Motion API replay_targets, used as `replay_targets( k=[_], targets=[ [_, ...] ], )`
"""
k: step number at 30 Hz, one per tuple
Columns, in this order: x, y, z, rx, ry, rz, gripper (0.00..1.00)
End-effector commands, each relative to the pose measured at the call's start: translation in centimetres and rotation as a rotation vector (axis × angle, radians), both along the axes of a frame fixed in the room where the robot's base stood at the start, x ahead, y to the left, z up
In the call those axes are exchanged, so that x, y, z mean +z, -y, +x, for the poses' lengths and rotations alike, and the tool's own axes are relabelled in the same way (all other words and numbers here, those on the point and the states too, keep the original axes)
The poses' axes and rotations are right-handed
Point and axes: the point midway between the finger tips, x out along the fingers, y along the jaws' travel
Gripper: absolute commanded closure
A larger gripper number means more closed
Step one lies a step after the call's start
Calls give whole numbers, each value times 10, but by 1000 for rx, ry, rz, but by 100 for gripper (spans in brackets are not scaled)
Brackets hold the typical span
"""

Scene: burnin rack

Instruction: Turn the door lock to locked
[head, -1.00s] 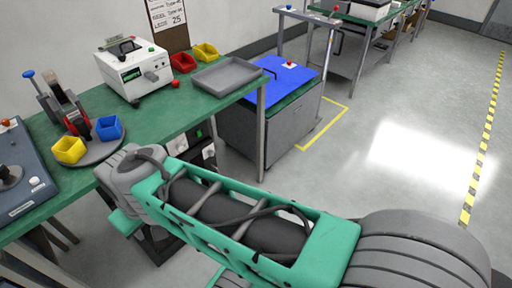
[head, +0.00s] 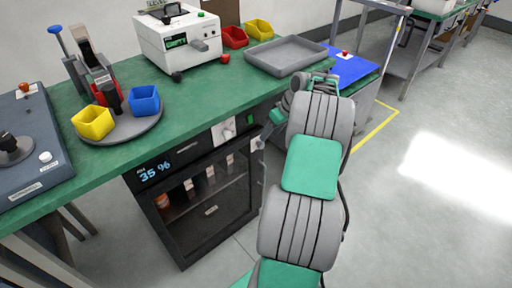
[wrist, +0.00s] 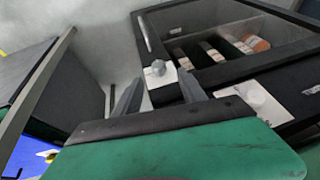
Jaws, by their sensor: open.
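The dark cabinet (head: 195,215) under the bench has a windowed door that looks shut. The door lock, a grey knob on a pale plate (wrist: 158,69), is at the door's upper corner by the handle (wrist: 145,33). It also shows in the head view (head: 257,143), small and partly beside my gripper. I cannot read whether it points to locked. My gripper (wrist: 158,92) is open, with one finger on each side of the knob in the wrist view. I cannot tell whether the fingers touch it. In the head view my gripper (head: 267,129) is mostly hidden by my arm.
The green bench top (head: 200,95) is above the cabinet, carrying a white tester (head: 180,40), a grey tray (head: 287,55) and coloured bins. A blue-topped unit (head: 352,70) stands right, with free floor beyond.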

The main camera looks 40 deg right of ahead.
Motion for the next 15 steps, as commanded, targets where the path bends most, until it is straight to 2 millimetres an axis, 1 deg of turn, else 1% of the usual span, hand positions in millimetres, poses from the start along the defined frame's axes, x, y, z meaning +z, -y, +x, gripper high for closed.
replay_targets(
  k=[2, 5, 12, 15],
  targets=[
    [-6, 4, 0, 1, 4, 0, 51],
    [-16, 1, 5, 3, 3, 1, 51],
    [-58, -7, 21, 0, 1, 1, 51],
    [-68, -9, 27, 1, 3, -1, 51]
  ],
)
